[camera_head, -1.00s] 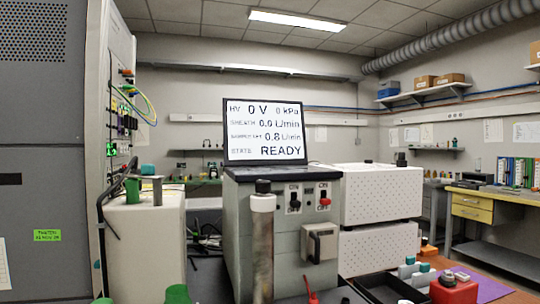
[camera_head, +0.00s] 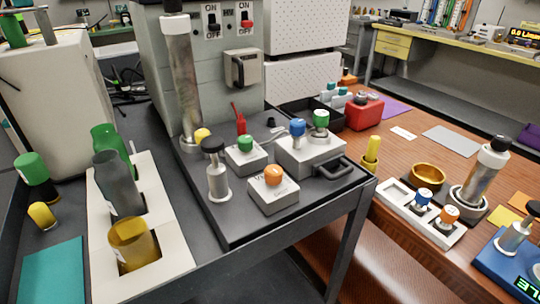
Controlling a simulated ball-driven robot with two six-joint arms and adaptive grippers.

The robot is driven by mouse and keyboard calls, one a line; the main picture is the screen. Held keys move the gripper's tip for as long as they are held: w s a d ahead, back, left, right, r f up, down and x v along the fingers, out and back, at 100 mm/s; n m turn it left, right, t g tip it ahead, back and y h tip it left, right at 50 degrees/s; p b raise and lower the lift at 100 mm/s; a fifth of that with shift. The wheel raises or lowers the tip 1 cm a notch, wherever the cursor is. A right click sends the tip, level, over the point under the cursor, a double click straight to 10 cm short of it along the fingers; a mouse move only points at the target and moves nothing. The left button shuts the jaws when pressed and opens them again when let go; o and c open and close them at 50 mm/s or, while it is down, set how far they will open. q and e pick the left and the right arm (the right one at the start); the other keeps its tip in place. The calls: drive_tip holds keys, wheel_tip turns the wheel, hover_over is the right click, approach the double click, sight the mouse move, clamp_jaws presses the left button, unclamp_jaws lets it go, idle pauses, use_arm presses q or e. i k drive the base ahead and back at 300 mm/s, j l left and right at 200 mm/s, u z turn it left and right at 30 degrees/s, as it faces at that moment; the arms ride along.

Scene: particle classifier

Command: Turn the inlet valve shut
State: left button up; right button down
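I cannot tell from a label which fitting is the inlet valve. On the dark tray in front of the grey instrument (camera_head: 200,75) stand several light blocks with coloured knobs. One has a green knob (camera_head: 245,143) and one has an orange knob (camera_head: 273,175). A larger block with a handle carries a blue knob (camera_head: 298,127) and a second green knob (camera_head: 321,118). A red lever (camera_head: 239,119) stands behind the first green knob. A black-topped metal fitting (camera_head: 214,165) stands to their left. Neither of my grippers shows in this view.
A white rack (camera_head: 165,287) with several coloured containers lies left of the tray. A tall metal cylinder (camera_head: 182,80) stands by the instrument. The wooden bench at right holds a red box (camera_head: 364,112), a gold bowl (camera_head: 427,177) and a white holder (camera_head: 400,205).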

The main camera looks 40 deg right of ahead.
sight(245, 142)
drive_tip(key=k+u, duration=0.35)
drive_tip(key=k, duration=0.5)
